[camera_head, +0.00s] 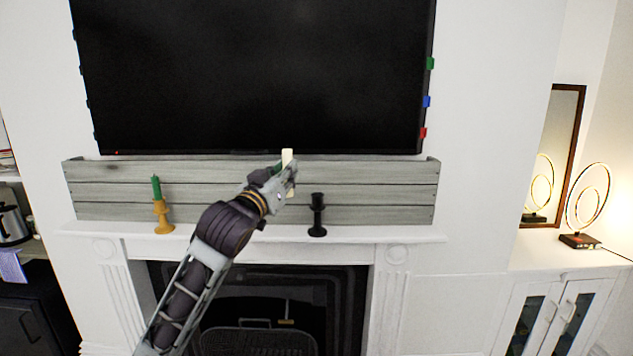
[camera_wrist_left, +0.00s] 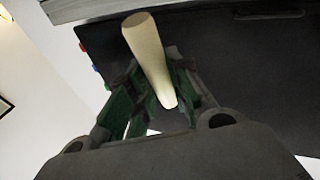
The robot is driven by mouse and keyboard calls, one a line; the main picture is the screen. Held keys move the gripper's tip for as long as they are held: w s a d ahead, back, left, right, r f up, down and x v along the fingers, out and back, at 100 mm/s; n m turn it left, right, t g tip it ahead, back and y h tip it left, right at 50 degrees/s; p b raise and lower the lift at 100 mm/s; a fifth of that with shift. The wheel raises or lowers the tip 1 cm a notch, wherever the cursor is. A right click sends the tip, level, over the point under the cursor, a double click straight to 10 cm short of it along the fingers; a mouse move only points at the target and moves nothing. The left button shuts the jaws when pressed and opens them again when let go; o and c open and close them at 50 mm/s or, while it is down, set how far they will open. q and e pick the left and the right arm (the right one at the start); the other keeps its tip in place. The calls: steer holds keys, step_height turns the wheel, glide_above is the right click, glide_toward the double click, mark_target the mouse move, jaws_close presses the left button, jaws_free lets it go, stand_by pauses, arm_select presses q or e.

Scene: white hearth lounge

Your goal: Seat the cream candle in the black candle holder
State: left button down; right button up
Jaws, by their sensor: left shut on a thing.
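The cream candle (camera_head: 287,156) is upright in my left gripper (camera_head: 284,178), which is shut on it in front of the grey wooden boards. In the left wrist view the candle (camera_wrist_left: 148,55) sits between the fingers of the left gripper (camera_wrist_left: 150,90). The black candle holder (camera_head: 317,215) stands upright on the white mantel, a little right of and below the gripper. No candle shows in its top. The candle and the holder are apart. My right gripper is not in view.
A mustard candle holder (camera_head: 162,218) with a green candle (camera_head: 156,187) stands at the left of the mantel (camera_head: 260,234). A large black television (camera_head: 255,75) hangs above the grey boards (camera_head: 390,190). The mantel right of the black holder is clear.

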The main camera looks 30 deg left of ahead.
arm_select(q)
steer(key=shift+w+a+f+t, duration=0.1)
steer(key=shift+w+f+t, duration=0.2)
steer(key=shift+w, duration=0.2)
steer(key=shift+w+a+f+t+b, duration=0.1)
steer(key=shift+w+f+t+b, duration=0.15)
steer(key=shift+w+t+b, duration=0.25)
steer(key=w+a+f+p, duration=0.1)
steer(key=w, duration=0.4)
steer(key=w+a+p, duration=0.1)
steer(key=w, duration=0.5)
steer(key=w+a+f+p, duration=0.1)
steer(key=w, duration=0.4)
steer(key=shift+w+a+f, duration=0.3)
steer(key=shift+f, duration=0.05)
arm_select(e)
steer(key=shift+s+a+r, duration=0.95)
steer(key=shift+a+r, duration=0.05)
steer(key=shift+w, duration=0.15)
